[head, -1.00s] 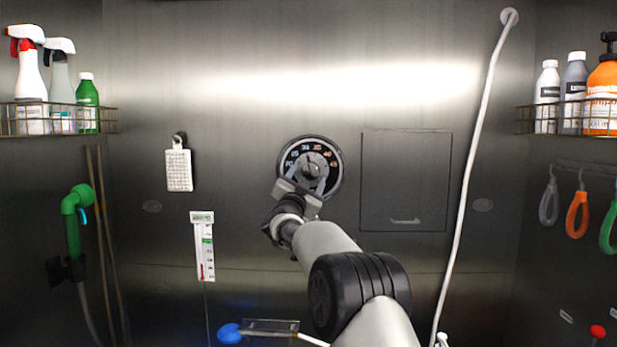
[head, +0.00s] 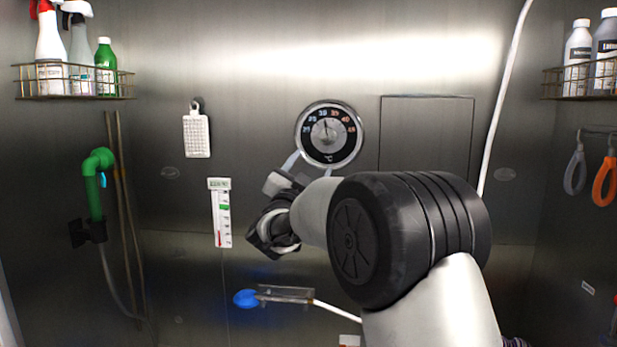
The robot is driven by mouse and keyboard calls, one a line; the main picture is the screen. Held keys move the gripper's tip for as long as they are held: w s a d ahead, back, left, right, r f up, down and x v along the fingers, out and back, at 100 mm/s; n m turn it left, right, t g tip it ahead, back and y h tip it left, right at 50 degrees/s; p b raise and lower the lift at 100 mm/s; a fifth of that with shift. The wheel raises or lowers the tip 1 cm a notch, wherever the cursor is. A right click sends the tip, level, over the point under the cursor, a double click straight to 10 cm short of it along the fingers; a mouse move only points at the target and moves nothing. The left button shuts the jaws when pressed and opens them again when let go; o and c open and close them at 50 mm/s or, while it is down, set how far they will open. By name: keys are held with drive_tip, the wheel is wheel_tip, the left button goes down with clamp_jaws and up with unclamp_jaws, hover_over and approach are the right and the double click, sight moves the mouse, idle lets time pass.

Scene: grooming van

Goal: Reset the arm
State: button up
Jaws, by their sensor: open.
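My gripper (head: 296,168) is in the middle of the head view, below and left of the round temperature dial (head: 329,134). Its fingers point up toward the wall, and it is open with nothing seen between the fingers. My arm covers the wall to the lower right of the dial.
A thermometer strip (head: 221,213) and a white brush (head: 197,134) hang left of the dial. A blue-headed tool (head: 246,298) lies by a small holder below. A green sprayer (head: 95,190) is at left. A panel (head: 427,125) and white hose (head: 506,90) are at right.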

drive_tip(key=shift+v, duration=0.95)
drive_tip(key=s+a+r+n+g+y+p, duration=0.2)
drive_tip(key=s+n+g+y+p, duration=0.2)
drive_tip(key=s+n+y, duration=0.65)
drive_tip(key=s+d+f+g+p, duration=0.1)
drive_tip(key=s+d+f+g, duration=0.2)
drive_tip(key=s, duration=0.8)
drive_tip(key=s+d+f+g+h+p, duration=0.1)
drive_tip(key=s+d+f+g, duration=0.2)
drive_tip(key=s+f, duration=0.4)
drive_tip(key=s+d+f+g+h+p, duration=0.1)
drive_tip(key=s+d+f+g+p, duration=0.1)
drive_tip(key=s, duration=1.4)
wheel_tip(320, 180, down, 4)
drive_tip(key=shift+s+d+r+g, duration=0.1)
drive_tip(key=shift+s+d+g, duration=0.15)
drive_tip(key=shift+d+g, duration=0.65)
drive_tip(key=shift+a+n+g, duration=0.25)
drive_tip(key=shift+a+g, duration=0.05)
drive_tip(key=shift+a, duration=0.05)
